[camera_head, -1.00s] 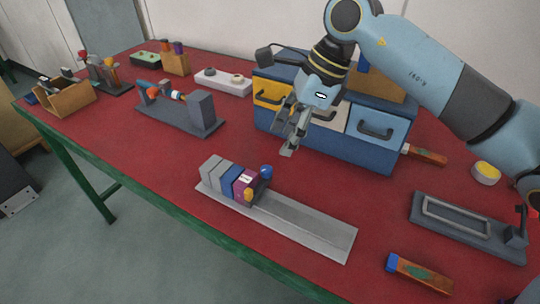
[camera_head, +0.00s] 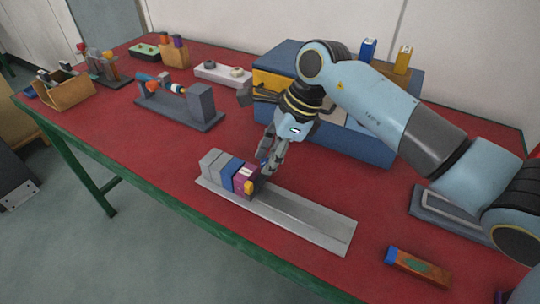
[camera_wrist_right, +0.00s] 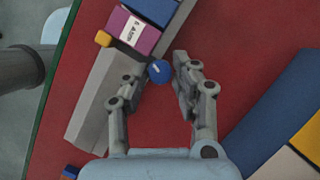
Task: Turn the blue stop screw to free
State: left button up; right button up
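The blue stop screw (camera_wrist_right: 159,71) is a round blue knob with a small light mark, beside the purple block (camera_wrist_right: 133,30) of the grey rail fixture (camera_head: 310,223). In the head view the fingers mostly hide it. My right gripper (camera_head: 268,168) points down at the fixture. In the wrist view its two fingers (camera_wrist_right: 157,76) are apart, one on each side of the blue knob, with a gap on the right; contact on the left is unclear. An orange knob (camera_wrist_right: 103,39) sits on the other side of the purple block. My left gripper is out of view.
A blue drawer box (camera_head: 375,148) stands behind my right arm. A grey stand with a tool (camera_head: 203,107) is at the back left. A wooden block with a blue end (camera_head: 418,267) lies at the front right. The red table around the rail is mostly clear.

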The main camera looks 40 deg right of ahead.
grip_shut()
jog(key=n+b, duration=0.2)
jog(key=b, duration=0.1)
jog(key=n+g+b, duration=0.1)
jog(key=b, duration=0.1)
jog(key=shift+w+f+n+y, duration=0.2)
jog(key=shift+f+n+y, duration=0.05)
jog(key=shift+n+y, duration=0.15)
jog(key=shift+r+n+g+b, duration=0.15)
jog(key=shift+n+g+b, duration=0.2)
jog(key=shift+b, duration=0.2)
jog(key=shift+s+r, duration=0.1)
jog(key=shift+r, duration=0.05)
jog(key=o, duration=0.5)
grip_release()
jog(key=shift+d, duration=0.1)
jog(key=v, duration=1.2)
